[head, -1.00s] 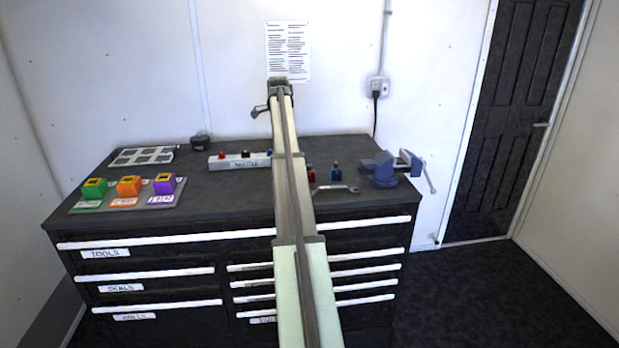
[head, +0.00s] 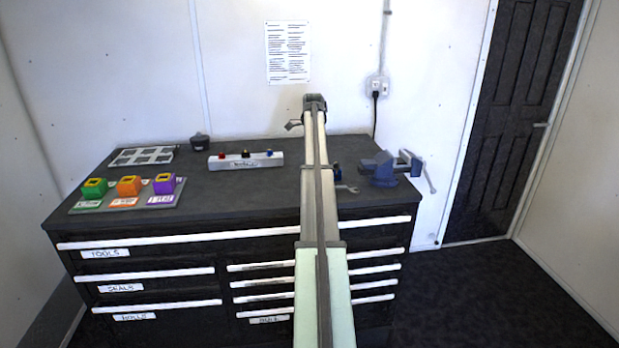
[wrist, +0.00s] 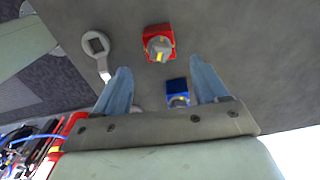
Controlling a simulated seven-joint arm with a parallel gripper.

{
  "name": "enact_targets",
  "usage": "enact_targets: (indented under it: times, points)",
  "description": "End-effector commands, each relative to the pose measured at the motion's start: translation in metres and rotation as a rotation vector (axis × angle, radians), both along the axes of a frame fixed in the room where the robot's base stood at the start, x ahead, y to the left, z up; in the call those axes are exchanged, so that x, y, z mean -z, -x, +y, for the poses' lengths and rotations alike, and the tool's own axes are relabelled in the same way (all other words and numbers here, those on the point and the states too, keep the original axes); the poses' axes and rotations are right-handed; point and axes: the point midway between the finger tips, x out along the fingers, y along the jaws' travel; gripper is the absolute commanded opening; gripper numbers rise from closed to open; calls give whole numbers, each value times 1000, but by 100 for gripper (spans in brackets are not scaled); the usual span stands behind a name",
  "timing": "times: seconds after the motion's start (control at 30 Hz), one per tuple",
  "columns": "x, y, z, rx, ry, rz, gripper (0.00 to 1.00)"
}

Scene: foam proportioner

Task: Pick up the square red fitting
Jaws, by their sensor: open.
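The square red fitting (wrist: 147,52) lies on the dark bench top in the wrist view, with a round grey knob and yellow mark on top. My gripper (wrist: 159,66) is open, its two blue-grey fingers apart and nothing between them that I can see held. The red fitting shows just beyond the fingertips, between their lines. A square blue fitting (wrist: 176,87) sits closer, between the fingers in the picture. In the head view my arm hides the red fitting; the blue fitting (head: 337,172) shows just right of the arm.
A wrench (head: 347,189) lies near the blue fitting, and a blue vise (head: 380,170) stands to the right. Green (head: 95,188), orange (head: 129,186) and purple (head: 165,184) blocks stand on a tray at the left.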

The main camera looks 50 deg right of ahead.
Motion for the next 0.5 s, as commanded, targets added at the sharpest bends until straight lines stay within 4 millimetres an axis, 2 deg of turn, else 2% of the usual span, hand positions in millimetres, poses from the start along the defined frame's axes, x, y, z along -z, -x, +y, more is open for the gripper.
enact_targets:
  times: [0.07, 0.33, 0.5]
  points:
    - [9, 0, 1, 0, 0, 0, 72]
    - [23, -4, 3, -1, -1, 1, 72]
    - [44, -11, 8, -1, 0, 0, 72]
